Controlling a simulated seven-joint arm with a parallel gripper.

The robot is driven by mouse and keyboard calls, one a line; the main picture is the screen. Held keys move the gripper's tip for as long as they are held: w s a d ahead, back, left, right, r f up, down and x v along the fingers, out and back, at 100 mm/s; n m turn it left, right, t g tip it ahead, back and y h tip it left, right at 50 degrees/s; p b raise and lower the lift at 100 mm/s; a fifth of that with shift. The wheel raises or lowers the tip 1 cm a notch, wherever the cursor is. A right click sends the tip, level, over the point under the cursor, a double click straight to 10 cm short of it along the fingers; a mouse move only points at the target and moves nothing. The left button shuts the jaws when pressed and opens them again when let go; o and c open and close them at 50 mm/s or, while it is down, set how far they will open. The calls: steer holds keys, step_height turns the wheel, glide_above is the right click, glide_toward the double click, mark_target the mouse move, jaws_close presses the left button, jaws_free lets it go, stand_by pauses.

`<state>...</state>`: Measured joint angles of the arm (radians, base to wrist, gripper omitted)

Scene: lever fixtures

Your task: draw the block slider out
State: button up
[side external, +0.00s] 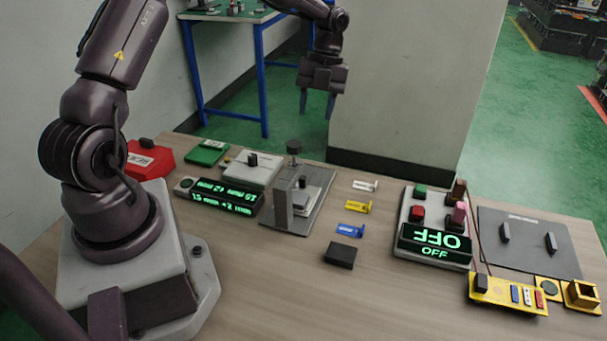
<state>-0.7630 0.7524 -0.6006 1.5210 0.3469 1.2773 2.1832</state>
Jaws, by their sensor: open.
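A grey fixture (279,205) stands mid-table with an upright post, a dark top knob (293,147) and a small black block (304,183) on its plate. Behind it to the left, a light grey box (262,174) carries a black handle (252,159). I cannot tell for certain which of these is the block slider. My gripper (318,104) is open and empty, pointing down. It hangs in the air above and beyond the fixture, apart from everything on the table.
A green-lit display (219,196) reads about 15 mm. Left are a red box (148,159) and a green box (207,152). Right of the fixture lie small coloured parts, including a yellow one (357,207), and a black block (340,255). Farther right are an OFF panel (433,244) and a dark plate (528,254).

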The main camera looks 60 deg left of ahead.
mark_target(303, 177)
steer(key=s+f+m, duration=0.1)
steer(key=f, duration=0.4)
steer(key=s+f+m+h, duration=0.1)
steer(key=f, duration=0.5)
steer(key=s+f+m, duration=0.1)
steer(key=f, duration=0.4)
steer(key=shift+d+f+h, duration=0.15)
steer(key=shift+f+h, duration=0.2)
steer(key=shift+h, duration=0.05)
jaws_close()
